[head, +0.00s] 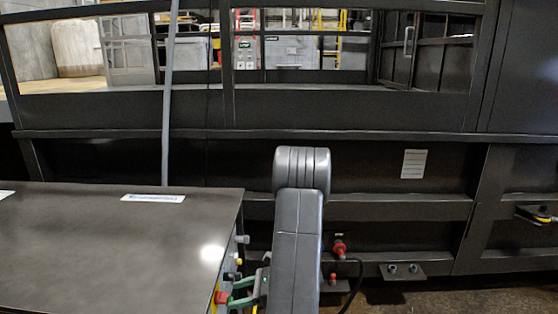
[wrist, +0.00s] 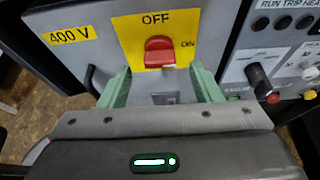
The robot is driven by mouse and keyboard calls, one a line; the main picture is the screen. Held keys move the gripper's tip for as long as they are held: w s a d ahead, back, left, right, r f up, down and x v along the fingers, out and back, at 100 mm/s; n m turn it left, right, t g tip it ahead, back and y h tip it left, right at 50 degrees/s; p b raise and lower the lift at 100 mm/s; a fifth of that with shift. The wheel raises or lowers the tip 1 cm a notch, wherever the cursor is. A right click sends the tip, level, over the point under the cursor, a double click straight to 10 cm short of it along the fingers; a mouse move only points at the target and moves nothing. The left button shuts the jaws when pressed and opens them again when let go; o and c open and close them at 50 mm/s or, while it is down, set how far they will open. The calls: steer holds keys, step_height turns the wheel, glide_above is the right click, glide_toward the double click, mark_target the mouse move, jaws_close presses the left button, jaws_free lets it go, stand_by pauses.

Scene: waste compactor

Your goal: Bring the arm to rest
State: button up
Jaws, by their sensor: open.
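My arm (head: 298,240) rises in front of the head camera and bends at a rounded grey joint. My gripper (head: 243,291) is low beside the right side of the grey cabinet (head: 120,235), partly hidden behind the arm. In the wrist view my gripper (wrist: 163,88) shows two green fingers spread apart with nothing held between them. Ahead of the fingers is a red switch handle (wrist: 160,52) on a yellow plate marked OFF and ON. The red handle also shows at the cabinet's side in the head view (head: 221,297). I cannot tell whether a finger touches the panel.
A yellow 400 V label (wrist: 72,37) and a dark curved handle (wrist: 92,80) are left of the switch. A panel with a black knob (wrist: 262,82) and buttons is to the right. The dark compactor frame (head: 390,110) spans the back. Some floor (head: 430,295) shows at lower right.

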mark_target(227, 297)
steer(key=x, duration=0.3)
steer(key=shift+s+a+f, duration=0.1)
steer(key=shift+a+f, duration=0.05)
steer(key=shift+a, duration=0.2)
steer(key=shift+s+f+n+t+y+b, duration=0.1)
steer(key=shift+n+t+y+b, duration=0.35)
steer(key=shift+n+t+b, duration=1.6)
steer(key=shift+s+f+n+t+y+b, duration=0.15)
steer(key=shift+n+t+y+b, duration=0.25)
steer(key=shift+n+b, duration=3.3)
steer(key=shift+f+n+t+y+b, duration=0.1)
steer(key=shift+n+t+y+b, duration=0.7)
steer(key=shift+b, duration=4)
steer(key=shift+t+h, duration=0.25)
steer(key=shift+t, duration=0.1)
steer(key=shift+s, duration=0.1)
